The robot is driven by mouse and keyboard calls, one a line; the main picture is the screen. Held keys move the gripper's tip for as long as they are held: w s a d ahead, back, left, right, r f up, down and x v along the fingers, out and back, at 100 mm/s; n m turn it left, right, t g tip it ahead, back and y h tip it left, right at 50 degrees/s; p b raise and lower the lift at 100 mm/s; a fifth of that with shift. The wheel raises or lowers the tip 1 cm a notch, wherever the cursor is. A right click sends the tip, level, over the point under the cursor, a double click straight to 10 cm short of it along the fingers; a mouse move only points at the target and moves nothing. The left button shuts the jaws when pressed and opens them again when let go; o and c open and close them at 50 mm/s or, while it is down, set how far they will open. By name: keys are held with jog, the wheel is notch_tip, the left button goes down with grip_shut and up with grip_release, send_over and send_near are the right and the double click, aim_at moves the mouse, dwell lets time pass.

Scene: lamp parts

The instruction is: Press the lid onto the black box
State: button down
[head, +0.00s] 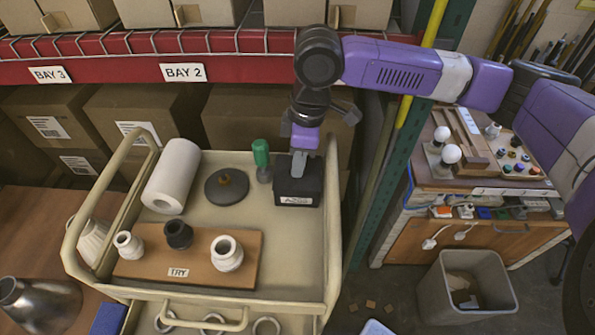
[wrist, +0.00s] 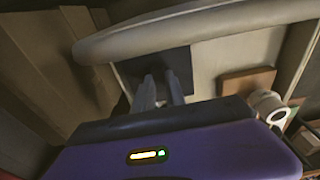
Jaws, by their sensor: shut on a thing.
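The black box (head: 312,188) with a white label on its front stands at the back right of the beige cart's top. My gripper (head: 298,163) points down over the middle of the box. Its fingers are close together and shut on the lid, at the dark top of the box (head: 284,166). In the wrist view the fingers (wrist: 160,88) reach down to a dark square top, the lid (wrist: 184,57). The lid looks level on the box, but I cannot see whether a gap is left between them.
A green-handled tool (head: 261,160) and a dark round base (head: 227,186) stand left of the box. A paper roll (head: 172,177) lies further left. A wooden board (head: 215,268) with several sockets is in front. The cart's rail (head: 333,200) runs close on the right.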

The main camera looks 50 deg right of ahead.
jog(key=c, duration=1.3)
grip_release()
jog(key=shift+r, duration=0.15)
jog(key=r, duration=0.5)
jog(key=r+b, duration=0.1)
jog(key=r, duration=0.1)
jog(key=shift+s+d+r, duration=0.25)
jog(key=shift+s, duration=0.15)
